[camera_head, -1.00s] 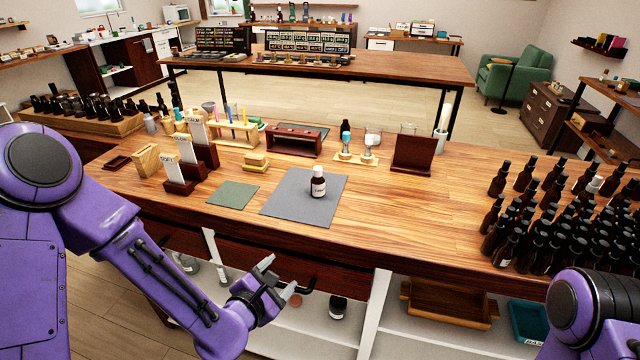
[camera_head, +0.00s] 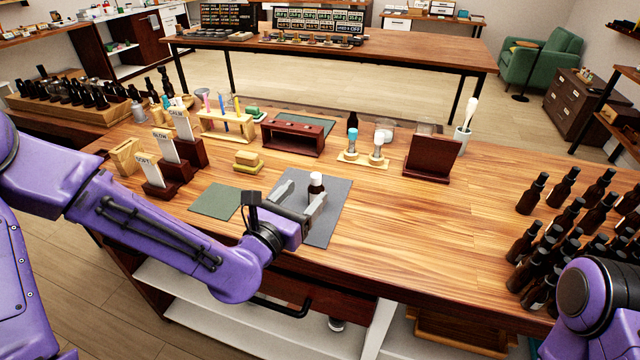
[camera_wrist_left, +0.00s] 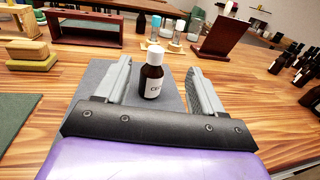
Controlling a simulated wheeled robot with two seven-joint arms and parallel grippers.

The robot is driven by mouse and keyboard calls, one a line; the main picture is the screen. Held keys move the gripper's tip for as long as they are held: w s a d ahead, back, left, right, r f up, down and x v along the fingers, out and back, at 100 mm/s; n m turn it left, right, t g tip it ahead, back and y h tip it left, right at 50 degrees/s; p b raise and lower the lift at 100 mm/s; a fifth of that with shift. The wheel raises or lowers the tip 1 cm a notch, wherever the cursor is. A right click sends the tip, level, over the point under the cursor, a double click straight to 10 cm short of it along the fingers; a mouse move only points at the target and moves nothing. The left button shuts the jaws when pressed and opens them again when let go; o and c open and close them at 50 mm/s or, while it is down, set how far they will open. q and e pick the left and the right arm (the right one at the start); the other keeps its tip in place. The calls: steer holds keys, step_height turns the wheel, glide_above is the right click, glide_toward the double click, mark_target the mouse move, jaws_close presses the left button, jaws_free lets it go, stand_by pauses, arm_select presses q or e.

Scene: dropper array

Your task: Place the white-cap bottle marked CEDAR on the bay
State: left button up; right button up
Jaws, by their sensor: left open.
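A small brown bottle with a white cap (camera_head: 316,180) stands upright on the grey mat (camera_head: 334,212). In the left wrist view the bottle (camera_wrist_left: 152,76) shows a white label; its letters begin with "CE" and the rest is too small to read. My left gripper (camera_head: 298,197) is open and low over the mat, pointing away from the table's front edge. In the left wrist view its fingers (camera_wrist_left: 160,80) lie either side of the bottle, with a gap on both sides. I cannot tell which thing is the bay. My right gripper is out of view; only part of that arm shows.
A dark red wooden rack (camera_head: 293,137) stands behind the mat. A green mat (camera_head: 216,201), yellow blocks (camera_head: 248,161) and labelled card stands (camera_head: 172,150) are to the left. A dark red stand (camera_head: 432,158) is behind right. Several dark bottles (camera_head: 545,245) crowd the right; the table between is clear.

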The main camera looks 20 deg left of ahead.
mark_target(313, 180)
arm_select(q)
steer(key=b, duration=0.1)
steer(key=w+b, duration=0.1)
steer(key=b, duration=0.1)
steer(key=shift+d+f, duration=0.15)
steer(key=shift+f, duration=0.2)
steer(key=shift+w+r+p, duration=0.3)
steer(key=shift+w+r, duration=0.25)
steer(key=shift+r, duration=0.1)
steer(key=w, duration=0.2)
steer(key=w+p, duration=0.1)
steer(key=w, duration=0.1)
steer(key=w+p, duration=0.1)
steer(key=w, duration=0.1)
steer(key=shift+w+d+f, duration=0.15)
steer(key=shift+d+f, duration=0.2)
steer(key=shift+w+d+f, duration=0.15)
steer(key=shift+w, duration=0.25)
steer(key=shift+s, duration=0.1)
steer(key=c, duration=1.2)
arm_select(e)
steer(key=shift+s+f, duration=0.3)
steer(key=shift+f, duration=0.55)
